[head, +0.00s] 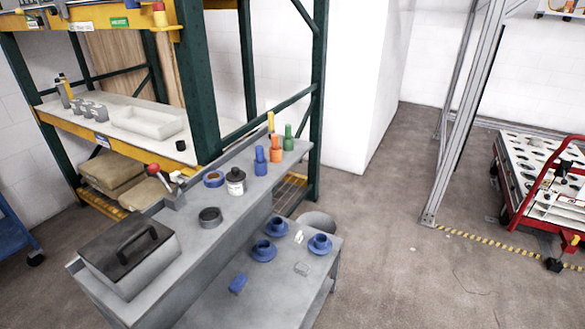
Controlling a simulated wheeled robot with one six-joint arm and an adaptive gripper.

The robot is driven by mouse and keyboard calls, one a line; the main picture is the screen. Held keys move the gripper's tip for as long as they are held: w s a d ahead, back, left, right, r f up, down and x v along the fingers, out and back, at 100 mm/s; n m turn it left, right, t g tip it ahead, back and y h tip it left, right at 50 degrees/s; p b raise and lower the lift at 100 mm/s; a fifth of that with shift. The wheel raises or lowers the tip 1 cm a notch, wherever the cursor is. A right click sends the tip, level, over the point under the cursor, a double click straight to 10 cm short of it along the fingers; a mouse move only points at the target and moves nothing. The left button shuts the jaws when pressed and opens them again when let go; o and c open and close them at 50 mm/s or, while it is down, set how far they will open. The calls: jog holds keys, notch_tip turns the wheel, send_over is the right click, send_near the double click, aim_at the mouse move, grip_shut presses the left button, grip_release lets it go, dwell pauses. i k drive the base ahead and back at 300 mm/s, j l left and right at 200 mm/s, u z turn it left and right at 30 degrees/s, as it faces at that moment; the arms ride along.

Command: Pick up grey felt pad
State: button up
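I cannot pick out a grey felt pad for sure. A small flat greyish piece with a pale outline (302,268) lies on the lower grey bench top, in front of the right blue cup and saucer (320,244). It is too small to tell whether it is the felt pad. My gripper is not in view.
Two more blue cups on saucers (264,250) and a blue block (238,284) share the lower bench (290,300). The upper bench holds a grey toolbox (125,255), a dark ring (210,216), a jar (236,182) and bottles (276,150).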

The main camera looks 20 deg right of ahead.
aim_at(301, 268)
jog(key=z, duration=1.55)
jog(key=u, duration=1.55)
jog(key=i+l+u, duration=0.1)
jog(key=u, duration=0.3)
jog(key=l+u, duration=0.15)
jog(key=u, duration=0.3)
jog(key=i+l+u, duration=0.1)
jog(key=u, duration=0.3)
jog(key=l+u, duration=0.25)
jog(key=u, duration=0.15)
jog(key=l+u, duration=0.15)
jog(key=l, duration=0.25)
jog(key=l+u, duration=0.15)
jog(key=l, duration=0.3)
jog(key=k+l+u, duration=0.2)
jog(key=l, duration=0.2)
jog(key=l+u, duration=0.15)
jog(key=l, duration=0.25)
jog(key=k+l+u, duration=0.15)
jog(key=l, duration=0.25)
jog(key=k+l+u, duration=0.15)
jog(key=l, duration=0.25)
jog(key=i, duration=0.05)
